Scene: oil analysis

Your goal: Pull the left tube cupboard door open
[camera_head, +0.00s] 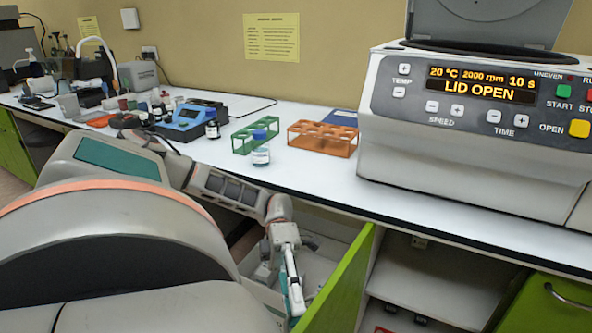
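The green cupboard door (345,287) stands swung out from the bench front, seen nearly edge-on, with its far edge by the right side of the opening. Its handle is not visible. The white cupboard interior (325,240) shows to its left, partly hidden by my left arm. My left gripper (292,290) points down in front of this opening, just left of the door; whether it touches the door is unclear. Its fingers overlap from this angle, so I cannot tell their opening. My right gripper is not in view.
Right of the door is an open shelf compartment (432,278), then a shut green door (550,303) with a metal handle. On the bench stand a centrifuge (470,130) with its lid open, an orange rack (322,138), a green rack (243,141) and a blue-capped bottle (261,150).

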